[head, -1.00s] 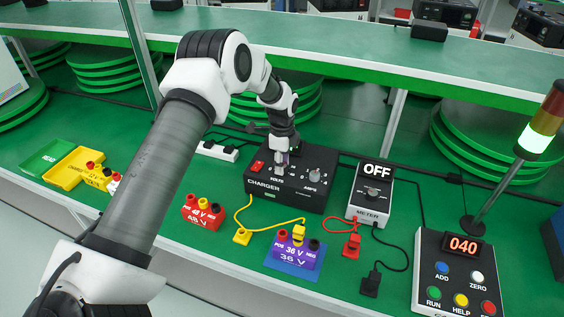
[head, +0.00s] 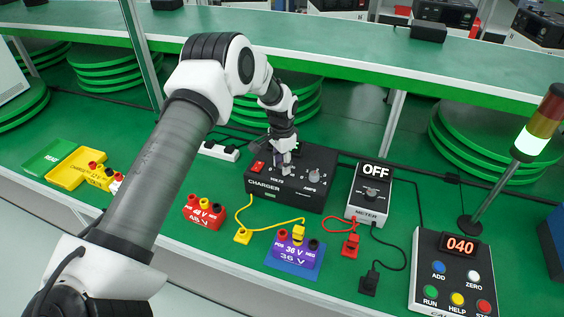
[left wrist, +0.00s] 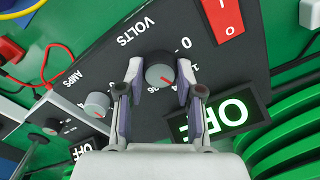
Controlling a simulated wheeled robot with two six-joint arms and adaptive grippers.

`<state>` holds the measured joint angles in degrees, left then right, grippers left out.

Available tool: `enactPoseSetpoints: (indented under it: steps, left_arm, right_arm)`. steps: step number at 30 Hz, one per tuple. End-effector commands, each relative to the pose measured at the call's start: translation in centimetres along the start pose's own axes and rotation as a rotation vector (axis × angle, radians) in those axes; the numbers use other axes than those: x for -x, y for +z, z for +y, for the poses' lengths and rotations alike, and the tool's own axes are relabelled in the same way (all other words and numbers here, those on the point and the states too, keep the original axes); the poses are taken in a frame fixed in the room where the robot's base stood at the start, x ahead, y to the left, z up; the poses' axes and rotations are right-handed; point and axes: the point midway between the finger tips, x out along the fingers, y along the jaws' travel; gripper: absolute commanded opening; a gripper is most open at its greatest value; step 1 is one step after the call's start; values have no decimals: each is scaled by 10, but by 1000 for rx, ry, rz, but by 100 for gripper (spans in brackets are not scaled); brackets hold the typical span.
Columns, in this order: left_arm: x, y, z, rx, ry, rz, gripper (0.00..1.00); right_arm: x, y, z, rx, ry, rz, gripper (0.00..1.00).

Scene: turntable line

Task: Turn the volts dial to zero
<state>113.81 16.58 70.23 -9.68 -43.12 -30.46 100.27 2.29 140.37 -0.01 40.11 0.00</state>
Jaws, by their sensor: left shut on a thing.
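The black charger (head: 258,183) stands on the green bench, and its top panel (left wrist: 125,60) fills much of the left wrist view. The grey volts dial (left wrist: 160,72) with a red pointer mark sits under the VOLTS label, between my left fingertips. The mark points toward the lower right in that view, away from the 0 at its upper right. My left gripper (left wrist: 158,80) is shut on the dial; it also shows over the charger in the head view (head: 284,168), where it hides the dial. My right gripper is not in view.
The amps dial (head: 314,176) is beside the volts dial. A red switch (left wrist: 225,18) and a display reading OFF (left wrist: 217,121) are also close. The meter (head: 365,213) stands to the right. Battery blocks (head: 291,250) and cables lie in front.

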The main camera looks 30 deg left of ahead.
Motion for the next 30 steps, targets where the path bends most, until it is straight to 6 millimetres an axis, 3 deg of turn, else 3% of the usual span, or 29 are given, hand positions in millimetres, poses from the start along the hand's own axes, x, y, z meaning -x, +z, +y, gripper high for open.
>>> enactPoseSetpoints:
  steps: [30]
  left_arm:
    - [1,0,0,963,-1,0,1]
  right_arm:
    - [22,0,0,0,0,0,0]
